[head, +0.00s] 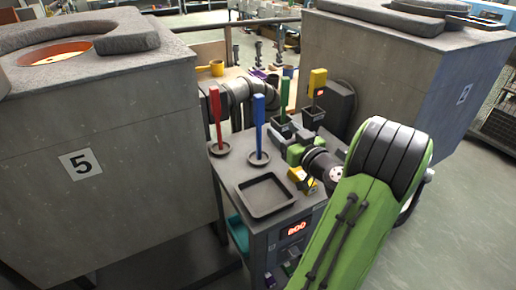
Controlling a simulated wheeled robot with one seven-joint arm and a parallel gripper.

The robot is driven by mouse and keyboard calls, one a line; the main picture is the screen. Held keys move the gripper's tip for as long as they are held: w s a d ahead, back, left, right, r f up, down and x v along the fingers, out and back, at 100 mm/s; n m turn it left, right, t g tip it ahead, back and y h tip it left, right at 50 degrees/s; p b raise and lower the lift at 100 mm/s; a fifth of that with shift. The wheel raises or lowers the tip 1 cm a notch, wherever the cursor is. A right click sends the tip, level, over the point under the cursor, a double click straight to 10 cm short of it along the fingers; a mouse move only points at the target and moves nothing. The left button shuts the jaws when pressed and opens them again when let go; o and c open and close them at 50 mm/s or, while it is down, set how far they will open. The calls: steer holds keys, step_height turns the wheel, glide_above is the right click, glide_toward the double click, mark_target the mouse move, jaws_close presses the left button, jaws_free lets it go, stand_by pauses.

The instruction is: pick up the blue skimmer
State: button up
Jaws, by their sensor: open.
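The blue skimmer (259,122) stands upright, its long blue handle rising from a round dark dish (259,159) on the grey cart top. Any lower part inside the dish is too small to make out. My gripper (301,179) is at the end of my green arm, low over the cart's right side.
A red-handled tool (215,117) stands left of the blue one. Green (284,97) and yellow (317,84) ones stand in dark holders behind. An empty dark tray (266,212) lies in front.

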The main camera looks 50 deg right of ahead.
mark_target(261, 109)
steer(key=p+x, duration=0.1)
steer(key=x, duration=0.4)
steer(key=p+x, duration=0.1)
steer(key=x, duration=0.4)
steer(key=p+x, duration=0.2)
steer(key=x, duration=0.3)
steer(key=shift+a+r, duration=0.25)
steer(key=shift+r, duration=0.15)
steer(key=shift+w+d+f, duration=0.1)
steer(key=shift+w+d, duration=0.1)
steer(key=shift+w, duration=0.1)
steer(key=c, duration=1)
